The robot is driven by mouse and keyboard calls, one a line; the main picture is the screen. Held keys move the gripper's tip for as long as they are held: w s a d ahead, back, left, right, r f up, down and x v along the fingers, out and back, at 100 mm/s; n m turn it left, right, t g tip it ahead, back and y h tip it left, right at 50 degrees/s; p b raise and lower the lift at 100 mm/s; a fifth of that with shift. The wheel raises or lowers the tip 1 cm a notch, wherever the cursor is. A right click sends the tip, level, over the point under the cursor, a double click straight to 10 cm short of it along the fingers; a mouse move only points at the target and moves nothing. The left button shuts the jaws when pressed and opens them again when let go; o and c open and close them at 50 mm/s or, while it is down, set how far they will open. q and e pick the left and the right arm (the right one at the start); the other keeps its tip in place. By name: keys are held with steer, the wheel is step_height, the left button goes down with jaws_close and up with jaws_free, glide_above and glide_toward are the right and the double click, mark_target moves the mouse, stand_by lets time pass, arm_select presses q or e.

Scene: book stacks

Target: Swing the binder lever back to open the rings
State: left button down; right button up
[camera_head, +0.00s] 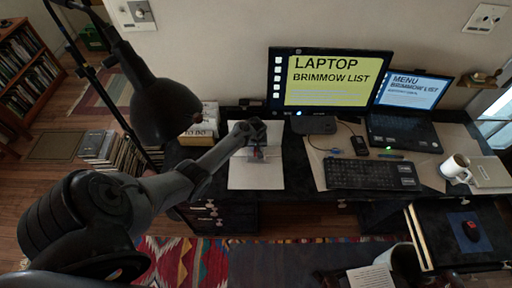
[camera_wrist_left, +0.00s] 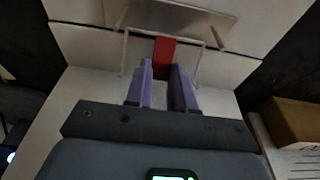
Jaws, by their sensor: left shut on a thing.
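The binder (camera_head: 243,177) lies open and pale on the dark desk, left of the monitor. Its lever is a thin metal wire frame with a red tab (camera_wrist_left: 164,52), seen in the left wrist view beside a shiny metal plate (camera_wrist_left: 175,17). My left gripper (camera_head: 257,153) reaches in over the middle of the binder. Its two purple fingers (camera_wrist_left: 163,76) are close together, shut on the red tab. The tab's lower end is hidden between the fingers. Whether the rings are open is too unclear to tell. My right gripper does not show.
A monitor (camera_head: 330,80), a laptop (camera_head: 405,130), a keyboard (camera_head: 372,175) and a white mug (camera_head: 456,168) stand to the right. A black lamp (camera_head: 160,105) hangs at the left, near a box (camera_head: 207,118) at the binder's left. A striped rug (camera_head: 190,262) lies on the floor in front.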

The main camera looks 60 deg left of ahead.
arm_select(q)
steer(key=c, duration=1.2)
jaws_free()
steer(key=shift+d, duration=0.1)
steer(key=shift+c, duration=0.2)
step_height(320, 180, up, 10)
steer(key=s+d+p, duration=0.1)
steer(key=p, duration=0.2)
steer(key=shift+d+r, duration=0.25)
steer(key=shift+d, duration=0.15)
steer(key=shift+s, duration=0.15)
